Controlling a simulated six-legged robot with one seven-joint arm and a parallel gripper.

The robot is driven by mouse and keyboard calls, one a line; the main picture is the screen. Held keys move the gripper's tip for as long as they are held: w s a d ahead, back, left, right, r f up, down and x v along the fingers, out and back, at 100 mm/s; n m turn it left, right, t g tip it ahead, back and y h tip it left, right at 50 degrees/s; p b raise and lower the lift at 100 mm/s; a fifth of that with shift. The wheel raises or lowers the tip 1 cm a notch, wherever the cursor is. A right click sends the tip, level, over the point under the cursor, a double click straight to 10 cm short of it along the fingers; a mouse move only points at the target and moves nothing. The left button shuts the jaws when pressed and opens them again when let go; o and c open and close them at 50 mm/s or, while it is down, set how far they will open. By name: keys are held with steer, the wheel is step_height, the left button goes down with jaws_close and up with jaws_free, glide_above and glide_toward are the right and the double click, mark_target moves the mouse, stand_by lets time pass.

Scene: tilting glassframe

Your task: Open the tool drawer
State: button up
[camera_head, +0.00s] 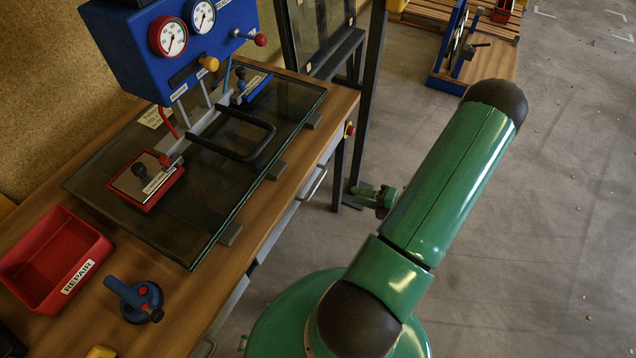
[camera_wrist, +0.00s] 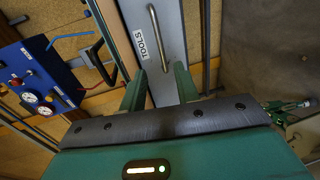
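The grey tool drawer (camera_wrist: 172,18) fills the upper middle of the wrist view, with a white TOOLS label (camera_wrist: 141,45) and a metal bar handle (camera_wrist: 161,40). My gripper (camera_wrist: 160,72) is open, its two green fingers pointing at the drawer front. The handle lies ahead between the lines of the fingers, and I see no contact. In the head view, grey drawer fronts with bar handles (camera_head: 313,184) run under the bench's front edge. No label is readable there, and no drawer visibly sticks out. My green arm hides most of my gripper there.
The wooden bench (camera_head: 262,222) carries a glass sheet (camera_head: 205,215), a blue gauge box (camera_head: 180,50), a red REPAIR tray (camera_head: 55,258) and a blue suction-cup tool (camera_head: 140,298). A dark metal frame (camera_head: 368,90) stands at the bench's far end. The floor at right is mostly clear.

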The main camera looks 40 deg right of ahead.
steer(key=x, duration=1.3)
steer(key=shift+a, duration=0.25)
jaws_close()
